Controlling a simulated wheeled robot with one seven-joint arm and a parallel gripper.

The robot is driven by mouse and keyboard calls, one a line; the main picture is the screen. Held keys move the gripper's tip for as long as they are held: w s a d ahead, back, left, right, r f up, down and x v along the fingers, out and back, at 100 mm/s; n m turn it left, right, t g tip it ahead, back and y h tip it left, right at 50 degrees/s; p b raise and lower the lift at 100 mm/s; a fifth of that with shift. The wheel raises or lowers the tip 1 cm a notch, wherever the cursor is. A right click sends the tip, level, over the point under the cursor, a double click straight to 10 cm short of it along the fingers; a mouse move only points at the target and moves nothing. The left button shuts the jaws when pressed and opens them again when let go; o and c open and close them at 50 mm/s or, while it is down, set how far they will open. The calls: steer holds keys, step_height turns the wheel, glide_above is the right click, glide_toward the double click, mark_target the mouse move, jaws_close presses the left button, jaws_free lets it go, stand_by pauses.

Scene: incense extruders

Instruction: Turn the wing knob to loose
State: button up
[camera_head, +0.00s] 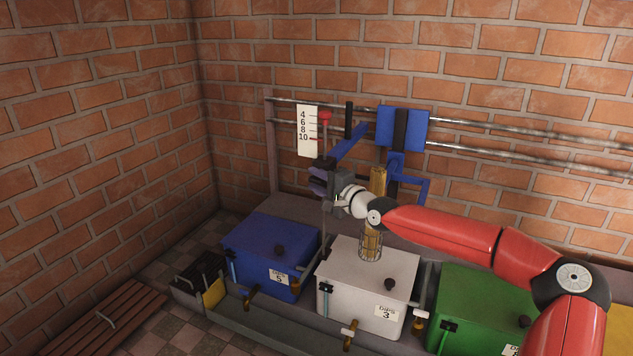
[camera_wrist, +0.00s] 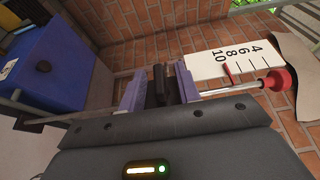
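A dark upright piece that looks like the wing knob (camera_wrist: 158,84) stands between the two purple fingers of my gripper (camera_wrist: 159,92) in the wrist view. The fingers are apart with this piece in the gap; I cannot tell whether both touch it. In the head view my gripper (camera_head: 321,181) is in front of the rail stand, below the red-topped rod, and hides the knob. A white scale card (camera_head: 307,131) marked 4, 6, 8, 10 hangs by the red cap (camera_head: 325,116); the card also shows in the wrist view (camera_wrist: 226,61).
Below stand a blue box (camera_head: 269,250), a white box (camera_head: 366,268) and a green box (camera_head: 473,300). A wire basket (camera_head: 370,248) with brown sticks hangs over the white box. A blue carriage (camera_head: 415,128) sits on the rails near the brick wall.

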steer(key=shift+w+a, duration=0.15)
steer(key=shift+a, duration=0.05)
steer(key=shift+c, duration=0.2)
jaws_close()
